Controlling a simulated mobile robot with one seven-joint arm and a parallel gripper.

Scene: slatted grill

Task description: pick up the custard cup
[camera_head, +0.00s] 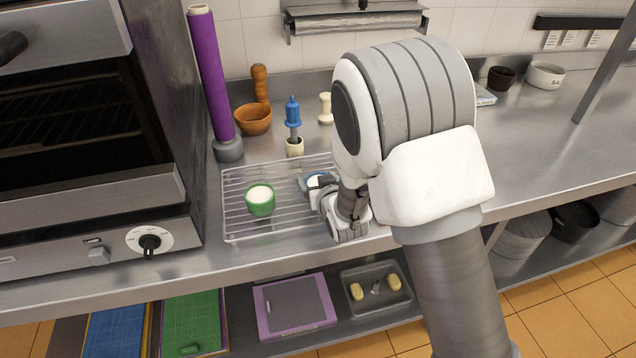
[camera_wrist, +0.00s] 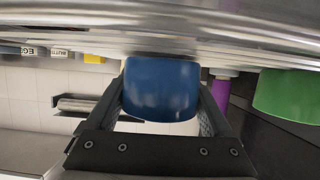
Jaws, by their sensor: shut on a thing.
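A blue cup with pale contents (camera_head: 316,180) is at the right part of the wire rack, partly hidden by my gripper (camera_head: 314,187). In the wrist view the blue cup (camera_wrist: 162,88) sits between the two fingers of my gripper (camera_wrist: 163,98), which touch it on both sides. My gripper is shut on it. I cannot tell whether the cup is clear of the rack. A green cup with white contents (camera_head: 260,201) stands upright on the rack to the left, and it also shows at the right edge of the wrist view (camera_wrist: 288,95).
The wire rack (camera_head: 232,222) lies on the steel counter (camera_head: 540,150). Behind it stand a wooden bowl (camera_head: 253,119), a pepper mill (camera_head: 260,84), a blue-topped utensil (camera_head: 293,112) and a tall purple roll (camera_head: 208,75). An oven (camera_head: 90,140) bounds the left side.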

